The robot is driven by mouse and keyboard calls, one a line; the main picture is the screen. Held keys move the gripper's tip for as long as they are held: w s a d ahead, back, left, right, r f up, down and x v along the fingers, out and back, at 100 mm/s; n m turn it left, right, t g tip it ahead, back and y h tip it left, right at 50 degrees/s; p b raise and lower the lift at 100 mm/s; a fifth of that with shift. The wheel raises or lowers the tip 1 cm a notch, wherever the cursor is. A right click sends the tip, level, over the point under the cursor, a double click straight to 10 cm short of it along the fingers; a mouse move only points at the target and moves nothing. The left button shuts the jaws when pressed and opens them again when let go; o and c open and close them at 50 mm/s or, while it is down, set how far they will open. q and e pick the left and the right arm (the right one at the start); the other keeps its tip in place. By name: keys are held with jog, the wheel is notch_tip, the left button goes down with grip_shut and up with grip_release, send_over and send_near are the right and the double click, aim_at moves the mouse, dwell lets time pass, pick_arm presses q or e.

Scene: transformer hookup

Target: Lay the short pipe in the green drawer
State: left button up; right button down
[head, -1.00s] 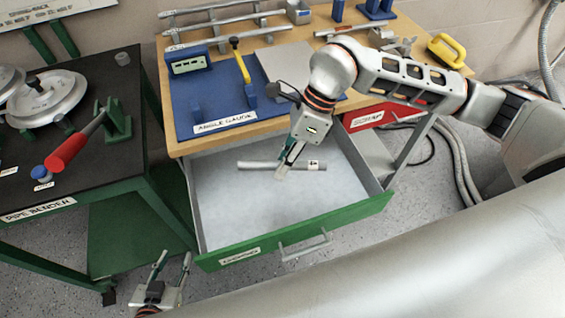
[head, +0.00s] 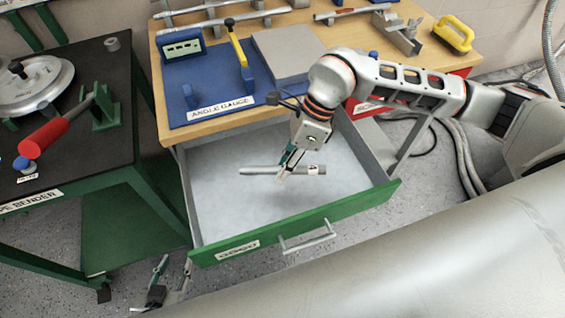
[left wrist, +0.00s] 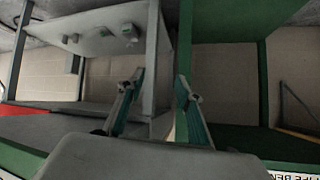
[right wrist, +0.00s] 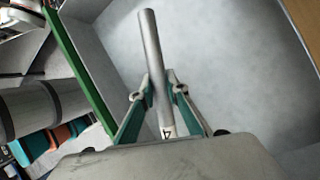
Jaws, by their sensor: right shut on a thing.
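The green drawer (head: 350,213) is pulled open below the wooden bench, with a bare pale floor inside. My right gripper (head: 285,172) is over the drawer, shut on the short pipe (head: 258,170), a grey metal tube with a small label near one end. The pipe lies level across the fingers and seems a little above the drawer floor; its exact height is hard to tell. In the right wrist view the pipe (right wrist: 152,60) stands between the fingers, with the drawer (right wrist: 80,75) beyond. My left gripper (head: 172,272) is low at the drawer's left, open and empty; its fingers (left wrist: 160,105) are apart.
The bench top (head: 165,100) holds a blue angle gauge (head: 215,85), a grey plate (head: 290,50) and a yellow-handled tool (head: 453,35). The black-topped pipe bender table (head: 80,140) stands left of the drawer. The drawer floor around the pipe is clear.

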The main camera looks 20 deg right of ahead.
notch_tip(320, 180, down, 3)
jog(key=shift+r+b, duration=0.2)
jog(key=shift+b, duration=0.3)
jog(key=shift+f+b, duration=0.35)
jog(key=shift+f, duration=0.4)
jog(key=c, duration=1.9)
grip_release()
